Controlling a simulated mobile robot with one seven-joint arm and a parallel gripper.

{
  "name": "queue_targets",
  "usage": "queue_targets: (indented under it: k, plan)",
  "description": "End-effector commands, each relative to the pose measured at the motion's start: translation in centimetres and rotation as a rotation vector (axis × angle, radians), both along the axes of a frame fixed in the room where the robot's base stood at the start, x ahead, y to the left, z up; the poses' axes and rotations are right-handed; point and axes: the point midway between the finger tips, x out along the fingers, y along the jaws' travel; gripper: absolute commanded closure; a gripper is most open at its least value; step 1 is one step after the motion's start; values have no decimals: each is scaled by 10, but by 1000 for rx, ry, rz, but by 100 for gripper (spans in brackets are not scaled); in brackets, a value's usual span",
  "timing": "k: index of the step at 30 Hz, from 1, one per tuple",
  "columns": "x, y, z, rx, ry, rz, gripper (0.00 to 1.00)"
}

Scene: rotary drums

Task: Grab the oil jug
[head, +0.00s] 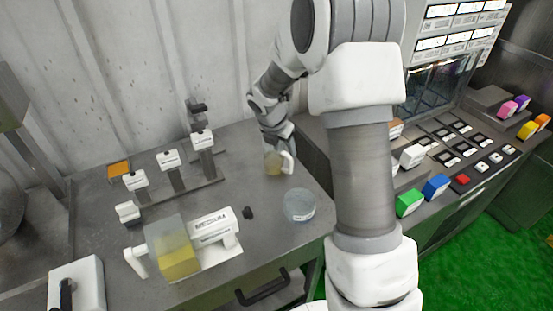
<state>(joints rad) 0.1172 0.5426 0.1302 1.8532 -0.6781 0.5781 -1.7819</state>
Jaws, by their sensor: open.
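The jug that I take for the oil jug (273,164) is small and clear, with yellowish contents and a white part, perhaps its handle, on its right side. It stands upright on the grey bench near the back wall. My gripper (280,143) is at the end of my arm, just above and behind the jug, pointing down. It is open. At this size I cannot tell whether its fingers touch the jug or reach around the white part.
A clear round dish (299,205) and a small dark knob (248,212) are in front of the jug. A white device with a clear box of yellow contents (178,263) stands front left. A rack with white-labelled blocks (176,180) is left. A button console (450,150) is right.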

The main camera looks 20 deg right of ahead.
Motion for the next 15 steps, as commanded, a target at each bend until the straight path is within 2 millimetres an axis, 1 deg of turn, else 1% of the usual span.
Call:
queue_targets:
  k: [1,3,9,12,15]
  plan:
    - [2,-3,-12,0,5,2,45]
    - [5,-7,-25,-1,5,0,45]
    - [15,-17,-57,-1,2,0,45]
    - [18,-20,-66,0,0,-1,45]
    - [19,-22,-71,0,0,-1,45]
